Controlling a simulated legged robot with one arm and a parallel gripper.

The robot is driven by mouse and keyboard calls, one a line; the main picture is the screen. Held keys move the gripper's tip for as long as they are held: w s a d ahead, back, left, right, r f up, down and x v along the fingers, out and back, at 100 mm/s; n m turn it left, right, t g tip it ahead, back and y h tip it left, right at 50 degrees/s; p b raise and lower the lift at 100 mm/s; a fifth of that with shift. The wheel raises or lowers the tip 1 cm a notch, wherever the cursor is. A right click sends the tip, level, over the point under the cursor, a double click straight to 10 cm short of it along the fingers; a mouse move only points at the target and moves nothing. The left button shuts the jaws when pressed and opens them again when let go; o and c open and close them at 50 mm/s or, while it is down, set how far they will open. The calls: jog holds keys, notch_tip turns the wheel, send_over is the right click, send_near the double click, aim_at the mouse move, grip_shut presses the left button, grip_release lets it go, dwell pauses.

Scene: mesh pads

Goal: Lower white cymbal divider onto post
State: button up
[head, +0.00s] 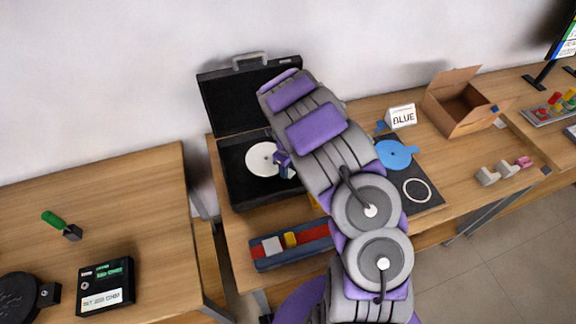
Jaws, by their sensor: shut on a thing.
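The white cymbal divider (262,160) is a flat white disc with a small dark spot near its middle. It shows in the head view over the inside of an open black case. My gripper (284,167) is at the disc's right edge and is shut on it. My arm covers part of the gripper and the right side of the case. I cannot make out the post, and I cannot tell the gap between the disc and the case floor.
The black case (232,182) has its lid raised against the wall. A blue disc (393,153) and pale ring (417,190) lie on a dark mat.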

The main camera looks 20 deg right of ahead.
jog(key=shift+f, duration=0.3)
jog(key=shift+d, duration=0.2)
jog(key=o, duration=1.2)
jog(key=shift+a, duration=0.15)
notch_tip(320, 180, up, 17)
jog(key=shift+r+p, duration=0.1)
jog(key=shift+p, duration=0.7)
